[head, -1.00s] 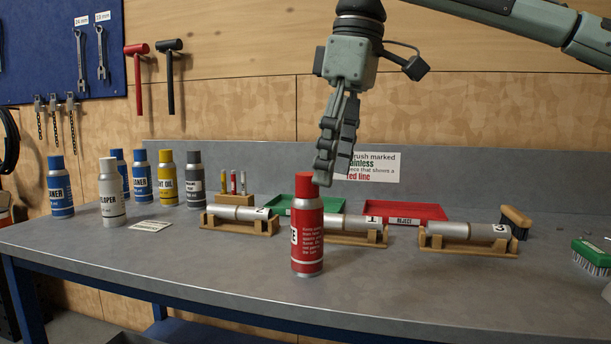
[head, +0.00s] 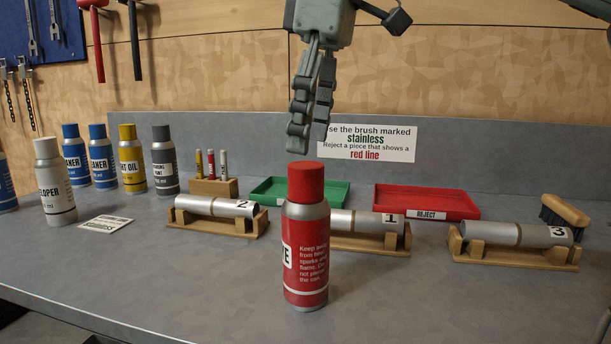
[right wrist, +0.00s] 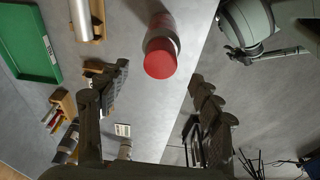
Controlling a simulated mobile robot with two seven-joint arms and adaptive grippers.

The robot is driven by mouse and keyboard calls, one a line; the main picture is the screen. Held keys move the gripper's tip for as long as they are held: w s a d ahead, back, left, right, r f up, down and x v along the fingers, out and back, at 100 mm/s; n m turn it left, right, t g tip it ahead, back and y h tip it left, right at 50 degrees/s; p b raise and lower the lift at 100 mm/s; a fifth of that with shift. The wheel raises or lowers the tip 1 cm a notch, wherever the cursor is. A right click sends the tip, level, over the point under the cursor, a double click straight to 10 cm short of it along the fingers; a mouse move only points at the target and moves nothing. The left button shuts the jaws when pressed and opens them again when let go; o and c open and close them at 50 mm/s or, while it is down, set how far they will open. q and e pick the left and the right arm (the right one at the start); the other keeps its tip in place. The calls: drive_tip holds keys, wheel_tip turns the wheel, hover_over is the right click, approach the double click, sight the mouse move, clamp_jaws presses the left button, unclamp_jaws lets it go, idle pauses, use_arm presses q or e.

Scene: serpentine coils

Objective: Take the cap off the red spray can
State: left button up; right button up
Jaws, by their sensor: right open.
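The red spray can (head: 305,250) stands upright near the front of the grey bench, with its red cap (head: 306,182) on top. My right gripper (head: 309,142) hangs fingers down just above the cap, apart from it. In the right wrist view, its two fingers (right wrist: 165,88) are spread with nothing between their tips. The can's red cap (right wrist: 160,58) shows there beyond the fingertips, and the can (right wrist: 163,28) stretches away behind it.
Several labelled cans, including a developer can (head: 54,182), stand at the left. Wooden cradles with metal tubes (head: 515,236) sit behind and right of the red can. A green tray (head: 262,192) and red tray (head: 430,202) lie farther back. The bench's front right is clear.

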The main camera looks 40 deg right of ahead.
sight(307, 165)
drive_tip(key=f, duration=0.5)
drive_tip(key=shift+w+a+f, duration=0.15)
drive_tip(key=shift+w, duration=0.05)
drive_tip(key=shift+c, duration=1.4)
drive_tip(key=c, duration=0.5)
use_arm(q)
drive_tip(key=shift+w+a+r, duration=0.1)
drive_tip(key=shift+w, duration=0.2)
use_arm(e)
drive_tip(key=shift+c, duration=0.5)
